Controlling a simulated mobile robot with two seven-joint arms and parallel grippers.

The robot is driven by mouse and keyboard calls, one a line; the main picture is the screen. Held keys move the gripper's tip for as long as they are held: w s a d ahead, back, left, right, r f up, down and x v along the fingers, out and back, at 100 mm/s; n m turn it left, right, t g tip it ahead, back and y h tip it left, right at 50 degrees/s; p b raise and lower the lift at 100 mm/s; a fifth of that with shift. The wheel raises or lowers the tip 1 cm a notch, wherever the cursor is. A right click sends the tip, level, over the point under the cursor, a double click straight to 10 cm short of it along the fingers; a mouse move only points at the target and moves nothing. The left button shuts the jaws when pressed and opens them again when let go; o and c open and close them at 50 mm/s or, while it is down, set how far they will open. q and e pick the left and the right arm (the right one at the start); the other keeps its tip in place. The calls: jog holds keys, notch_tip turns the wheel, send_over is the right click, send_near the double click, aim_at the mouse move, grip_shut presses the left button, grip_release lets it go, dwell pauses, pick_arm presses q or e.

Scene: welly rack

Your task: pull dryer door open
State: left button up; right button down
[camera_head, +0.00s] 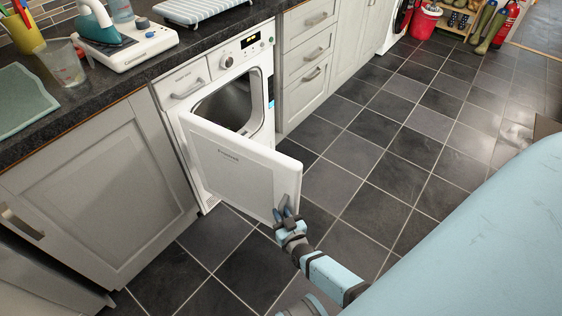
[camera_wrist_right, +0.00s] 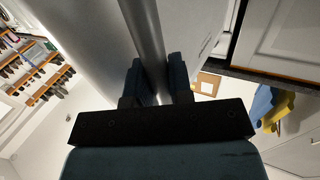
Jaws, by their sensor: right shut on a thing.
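The white dryer (camera_head: 222,80) stands under the dark worktop. Its door (camera_head: 235,168) stands wide open, swung out towards me, and the dark metal drum (camera_head: 228,104) shows behind it. My right gripper (camera_head: 287,213) is at the free edge of the door, low down. My left gripper is not in view.
Grey cupboards (camera_head: 95,185) and drawers (camera_head: 307,60) flank the dryer. The tiled floor (camera_head: 400,150) right of the door is clear. Wellies (camera_head: 487,25) stand far off.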

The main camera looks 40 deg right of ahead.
jog(key=shift+a, duration=0.1)
dwell(0.3)
jog(key=c, duration=1.1)
grip_release()
jog(key=shift+o, duration=0.2)
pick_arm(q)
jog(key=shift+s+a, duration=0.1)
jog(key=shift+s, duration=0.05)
pick_arm(e)
jog(key=shift+s, duration=0.2)
